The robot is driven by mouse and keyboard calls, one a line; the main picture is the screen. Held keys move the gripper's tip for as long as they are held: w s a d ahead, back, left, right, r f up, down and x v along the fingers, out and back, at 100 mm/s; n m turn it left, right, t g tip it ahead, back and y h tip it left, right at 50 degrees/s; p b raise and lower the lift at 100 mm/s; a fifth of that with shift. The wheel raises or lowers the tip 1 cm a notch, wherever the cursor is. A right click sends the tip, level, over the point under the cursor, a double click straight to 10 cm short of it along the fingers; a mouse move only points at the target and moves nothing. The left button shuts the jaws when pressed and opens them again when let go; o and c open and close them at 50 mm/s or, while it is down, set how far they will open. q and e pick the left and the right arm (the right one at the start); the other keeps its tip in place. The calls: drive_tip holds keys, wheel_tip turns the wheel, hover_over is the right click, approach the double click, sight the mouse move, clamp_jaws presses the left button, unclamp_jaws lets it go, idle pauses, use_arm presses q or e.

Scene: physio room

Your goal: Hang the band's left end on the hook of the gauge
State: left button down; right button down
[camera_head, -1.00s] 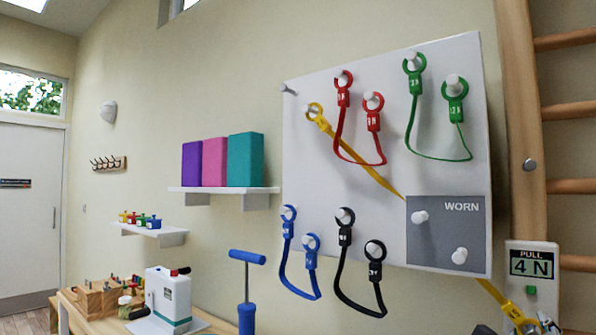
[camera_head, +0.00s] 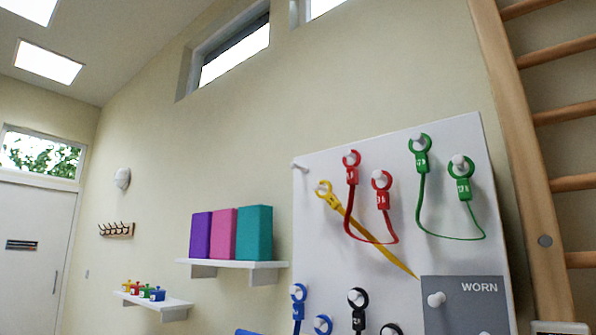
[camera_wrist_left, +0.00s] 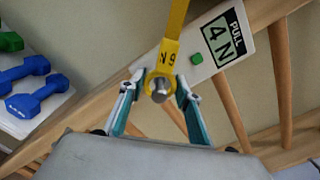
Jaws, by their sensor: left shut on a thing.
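The gauge (camera_wrist_left: 224,38), with "PULL 4 N" and a green button, is just behind. Its top edge (camera_head: 560,328) shows in the head view. My right gripper is out of view.
The board (camera_head: 322,255) also holds red (camera_head: 372,238), green (camera_head: 450,236), blue and black bands, and a grey WORN panel (camera_head: 465,310). Wooden wall bars (camera_head: 520,150) stand at the right. Blue dumbbells (camera_wrist_left: 35,95) lie on a white shelf at left in the wrist view.

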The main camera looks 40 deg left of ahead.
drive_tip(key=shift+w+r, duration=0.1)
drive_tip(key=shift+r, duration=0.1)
use_arm(q)
drive_tip(key=c, duration=1.4)
unclamp_jaws()
drive_tip(key=shift+o, duration=1)
drive_tip(key=shift+s+r+p, duration=0.2)
drive_tip(key=shift+s+p, duration=0.2)
drive_tip(key=shift+p, duration=0.1)
drive_tip(key=s+p, duration=0.4)
drive_tip(key=s, duration=0.3)
drive_tip(key=shift+f+p, duration=0.15)
drive_tip(key=shift+p, duration=0.15)
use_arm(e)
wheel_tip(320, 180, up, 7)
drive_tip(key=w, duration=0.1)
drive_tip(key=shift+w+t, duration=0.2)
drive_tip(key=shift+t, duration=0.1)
